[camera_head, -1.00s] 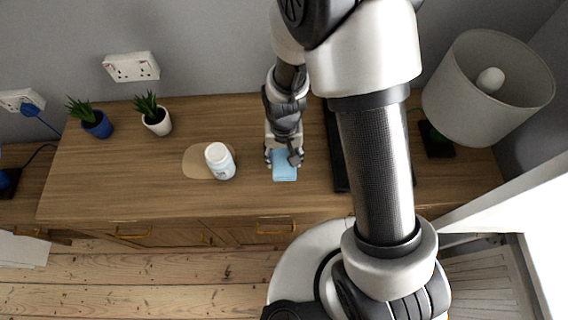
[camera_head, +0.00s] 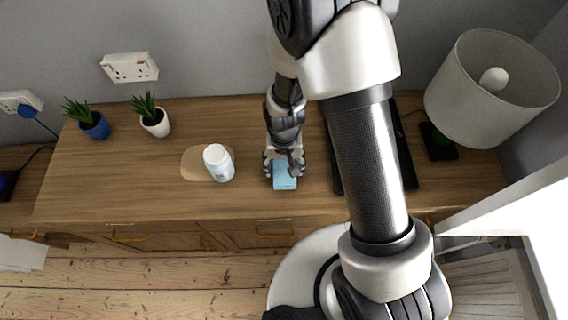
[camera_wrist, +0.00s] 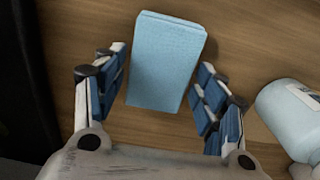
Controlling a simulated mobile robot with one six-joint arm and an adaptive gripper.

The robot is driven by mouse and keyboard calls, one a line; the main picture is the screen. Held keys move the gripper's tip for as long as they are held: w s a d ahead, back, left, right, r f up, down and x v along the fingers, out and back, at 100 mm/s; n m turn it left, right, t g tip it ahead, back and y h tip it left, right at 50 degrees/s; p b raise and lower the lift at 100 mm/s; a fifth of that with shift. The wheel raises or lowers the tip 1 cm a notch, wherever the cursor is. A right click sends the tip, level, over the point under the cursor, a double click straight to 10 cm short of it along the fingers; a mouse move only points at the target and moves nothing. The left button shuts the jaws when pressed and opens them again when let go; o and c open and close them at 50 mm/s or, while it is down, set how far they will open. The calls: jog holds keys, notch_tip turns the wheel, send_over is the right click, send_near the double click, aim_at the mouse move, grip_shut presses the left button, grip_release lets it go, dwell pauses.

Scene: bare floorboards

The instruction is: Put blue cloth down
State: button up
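The blue cloth (camera_head: 285,181) is a light-blue folded block on the wooden cabinet top (camera_head: 95,185), near its front edge. My gripper (camera_head: 284,166) is just behind and over it in the head view. In the wrist view the cloth (camera_wrist: 163,62) lies between the two fingers of my gripper (camera_wrist: 162,60). The fingers are spread, with a visible gap on each side of the cloth. The cloth appears to rest flat on the wood. Its underside is hidden.
Two potted plants (camera_head: 154,120) stand at the back left. A black flat object (camera_head: 402,150) lies to the right, with a lamp (camera_head: 490,90) beyond. The cabinet's front edge is close.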

jog(key=shift+o, duration=0.7)
jog(key=shift+r+p, duration=0.3)
notch_tip(320, 180, up, 12)
jog(key=p, duration=0.4)
notch_tip(320, 180, up, 16)
jog(key=t, duration=0.2)
send_over(284, 167)
jog(key=s+d, duration=0.3)
jog(key=d, duration=0.3)
jog(key=s+d+r+t, duration=0.2)
jog(key=s+d+r, duration=0.3)
jog(key=s+r, duration=0.4)
jog(key=shift+s+t, duration=0.3)
jog(key=shift+s, duration=0.8)
jog(key=shift+o, duration=0.4)
